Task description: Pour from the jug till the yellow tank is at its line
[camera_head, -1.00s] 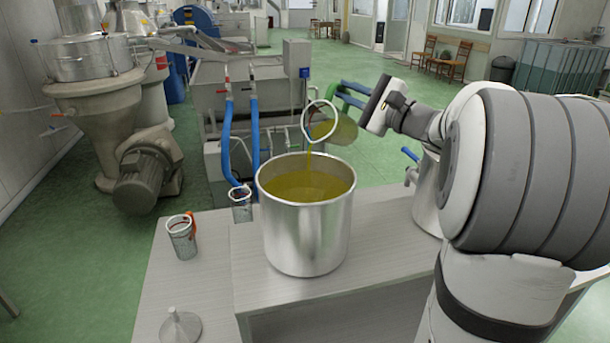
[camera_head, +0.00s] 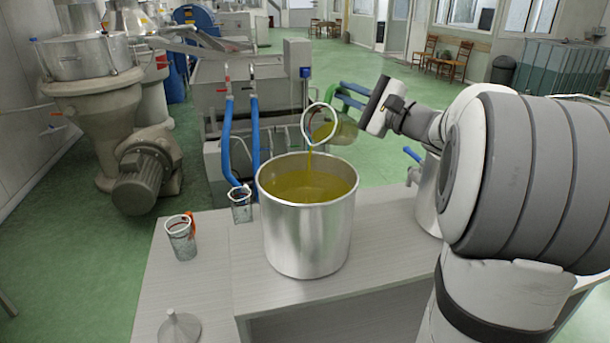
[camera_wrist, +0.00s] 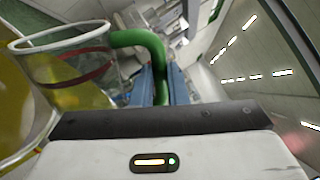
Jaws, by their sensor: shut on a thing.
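A clear jug (camera_head: 335,131) with a green handle (camera_head: 345,101) is tilted, mouth to the left, above the metal tank. A thin yellow-green stream falls from its lip into the tank (camera_head: 305,240). The tank is silver outside, with yellow-green oil a little below its rim; I see no fill line on it. In the wrist view the jug (camera_wrist: 70,70) shows a red band and some yellow liquid, with the tank's rim at the left edge.
Two clear cups stand left of the tank, one with a red handle (camera_head: 181,240), one with blue (camera_head: 241,206). Another metal tank (camera_head: 427,200) with a blue-levered tap stands at right, partly behind my arm.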

